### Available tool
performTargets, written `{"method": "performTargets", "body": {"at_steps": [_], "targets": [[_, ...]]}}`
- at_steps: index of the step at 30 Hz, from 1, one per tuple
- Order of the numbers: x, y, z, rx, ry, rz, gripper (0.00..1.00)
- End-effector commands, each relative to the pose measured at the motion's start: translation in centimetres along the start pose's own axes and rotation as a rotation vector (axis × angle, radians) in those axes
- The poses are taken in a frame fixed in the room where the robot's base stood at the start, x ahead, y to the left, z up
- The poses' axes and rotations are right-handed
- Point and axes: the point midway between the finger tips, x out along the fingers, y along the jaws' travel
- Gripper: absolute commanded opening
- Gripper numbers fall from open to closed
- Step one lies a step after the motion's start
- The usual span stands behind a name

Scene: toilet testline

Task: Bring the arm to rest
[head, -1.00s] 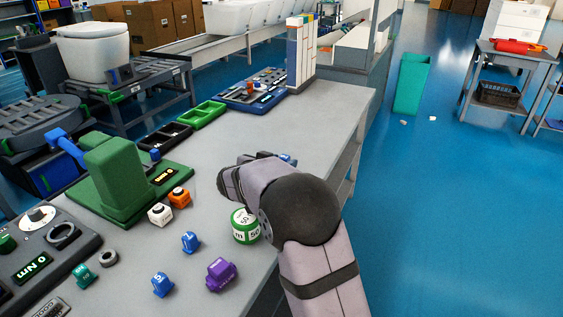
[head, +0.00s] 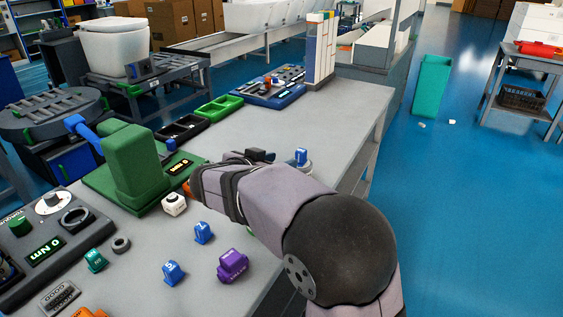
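My arm reaches in from the lower right over the grey workbench (head: 345,118), with its large dark joint near the bench's right edge. My gripper (head: 222,187) is at the arm's far end, over the middle of the bench, right of the green press-like fixture (head: 133,165). Its fingers are not clearly seen, so I cannot tell whether it is open or shut, or whether it holds anything. The gripper overlaps most of an orange block beside the white block (head: 174,204). The arm largely hides the green-and-white cylinder.
Blue pieces (head: 203,233) (head: 174,273) and a purple piece (head: 232,265) stand at the front of the bench. Another blue piece (head: 301,157) stands beyond the arm. A torque panel (head: 42,240) is at left. The bench's back right is clear up to a coloured rack (head: 319,50).

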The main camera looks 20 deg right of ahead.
Motion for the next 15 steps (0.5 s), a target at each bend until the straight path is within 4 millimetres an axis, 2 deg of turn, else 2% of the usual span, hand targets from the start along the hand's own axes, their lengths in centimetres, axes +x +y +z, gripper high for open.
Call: {"method": "performTargets", "body": {"at_steps": [10,13,15], "targets": [[0.1,0.5,0.2,0.006,-0.013,0.009,0.4],[0.5,2.1,1.1,0.029,-0.058,0.037,0.4],[0.8,4.0,2.3,0.058,-0.115,0.073,0.4]]}}
